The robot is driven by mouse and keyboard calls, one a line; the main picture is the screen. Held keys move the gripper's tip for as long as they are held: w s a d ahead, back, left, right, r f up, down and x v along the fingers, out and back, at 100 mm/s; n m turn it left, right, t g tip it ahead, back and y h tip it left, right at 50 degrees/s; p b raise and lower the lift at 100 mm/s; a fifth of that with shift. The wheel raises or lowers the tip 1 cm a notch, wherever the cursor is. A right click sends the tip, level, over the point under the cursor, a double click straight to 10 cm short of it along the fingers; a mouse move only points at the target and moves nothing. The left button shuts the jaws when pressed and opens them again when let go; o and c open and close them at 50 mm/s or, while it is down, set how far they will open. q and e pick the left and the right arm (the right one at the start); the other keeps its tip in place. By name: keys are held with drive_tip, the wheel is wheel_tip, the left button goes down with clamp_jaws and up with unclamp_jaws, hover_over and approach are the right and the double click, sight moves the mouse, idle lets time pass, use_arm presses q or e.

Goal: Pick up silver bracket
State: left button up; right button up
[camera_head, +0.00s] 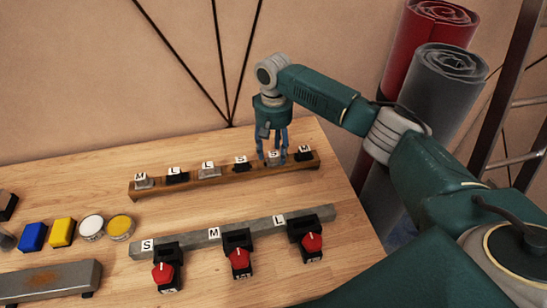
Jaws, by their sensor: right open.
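Several small brackets with white letter tags stand in a row on a wooden rail (225,181) near the back of the table. Three look silver: one tagged M (143,183) at the left end, one tagged L (209,172) in the middle, and one tagged S (273,161) towards the right. My right gripper (273,152) points down over the S-tagged silver bracket, its blue-grey fingers open on either side of it. The fingers partly cover this bracket, and I cannot tell whether they touch it. My left gripper is out of view.
Black brackets (178,177) stand between the silver ones. In front, a grey rail (190,239) tagged S, M and L has black holders with red knobs (239,259). Blue and yellow blocks (62,232) and round tins (92,227) lie left. Rolls (446,75) stand right, beyond the table.

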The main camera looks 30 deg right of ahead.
drive_tip(key=shift+f, duration=0.5)
clamp_jaws()
drive_tip(key=shift+r, duration=0.1)
wheel_tip(320, 180, up, 20)
drive_tip(key=b, duration=0.1)
idle(0.4)
